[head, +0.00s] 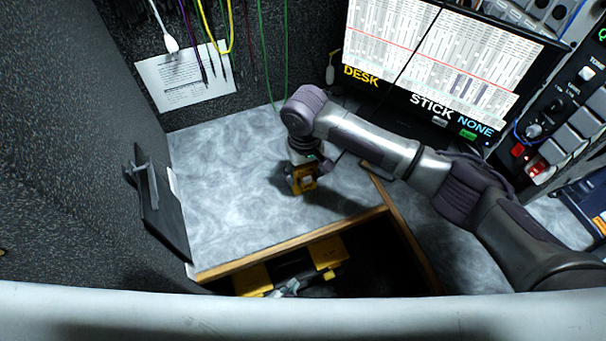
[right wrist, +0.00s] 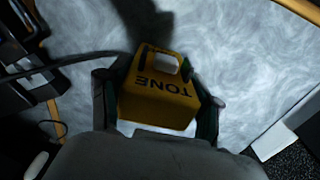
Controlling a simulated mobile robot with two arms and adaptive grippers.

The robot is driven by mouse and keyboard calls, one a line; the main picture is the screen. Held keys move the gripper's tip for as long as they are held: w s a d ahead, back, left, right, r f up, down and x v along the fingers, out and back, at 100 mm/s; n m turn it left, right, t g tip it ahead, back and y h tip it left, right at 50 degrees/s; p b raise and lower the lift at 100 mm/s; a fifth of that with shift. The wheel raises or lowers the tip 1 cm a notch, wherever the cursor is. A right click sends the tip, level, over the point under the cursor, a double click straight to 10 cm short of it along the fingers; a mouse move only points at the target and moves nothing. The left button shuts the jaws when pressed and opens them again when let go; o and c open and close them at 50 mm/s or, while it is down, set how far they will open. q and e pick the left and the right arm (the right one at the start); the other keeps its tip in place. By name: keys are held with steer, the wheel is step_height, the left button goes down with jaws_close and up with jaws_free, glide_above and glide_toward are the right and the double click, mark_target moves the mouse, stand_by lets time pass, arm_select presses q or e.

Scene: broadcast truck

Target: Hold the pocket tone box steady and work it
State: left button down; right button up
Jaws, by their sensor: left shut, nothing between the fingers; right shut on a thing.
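The pocket tone box (head: 304,180) is small and yellow, at the middle of the grey marbled desk. In the right wrist view the box (right wrist: 158,92) shows its top with "TONE" upside down and a pale rectangular window. My right gripper (head: 303,172) comes down from above and is shut on it, one finger on each side, also in the right wrist view (right wrist: 157,108). I cannot tell whether the box touches the desk. My left gripper (head: 291,286) is shut and empty, low in the dark opening below the desk's front edge, partly hidden.
A wooden edge (head: 290,244) borders the dark opening, where yellow pieces (head: 327,252) show. A monitor (head: 435,65) reading "DESK", "STICK", "NONE" stands at the back right. A control panel (head: 565,110) is at far right. A paper sheet (head: 185,82) hangs behind. The desk's left part is clear.

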mark_target(316, 181)
arm_select(q)
steer(key=w+d+r+m+t+h, duration=0.1)
steer(key=w+d+r, duration=0.1)
steer(key=r, duration=0.4)
steer(key=w+d+r+m+t+h, duration=0.1)
steer(key=w+d+r, duration=0.1)
steer(key=r, duration=0.4)
steer(key=w+d+r+m+t, duration=0.1)
steer(key=w+d+r+t, duration=0.1)
steer(key=d+r, duration=0.2)
step_height(316, 181, up, 2)
steer(key=shift+d+h, duration=0.1)
steer(key=shift+h, duration=0.3)
steer(key=w+r+m, duration=0.1)
steer(key=r, duration=0.1)
steer(key=w+r+m+t, duration=0.1)
steer(key=r, duration=0.1)
steer(key=w+r+m, duration=0.1)
steer(key=r, duration=0.2)
steer(key=shift+w+a+t+y, duration=0.2)
steer(key=shift+t+y, duration=0.1)
steer(key=shift+y, duration=0.1)
steer(key=shift+w+a+f, duration=0.1)
steer(key=shift+w+a, duration=0.4)
steer(key=shift+w, duration=0.65)
steer(key=shift+w+a, duration=0.5)
steer(key=shift+w, duration=0.7)
steer(key=shift+w+a+f, duration=0.1)
steer(key=shift+w+a, duration=0.4)
steer(key=shift+w, duration=0.65)
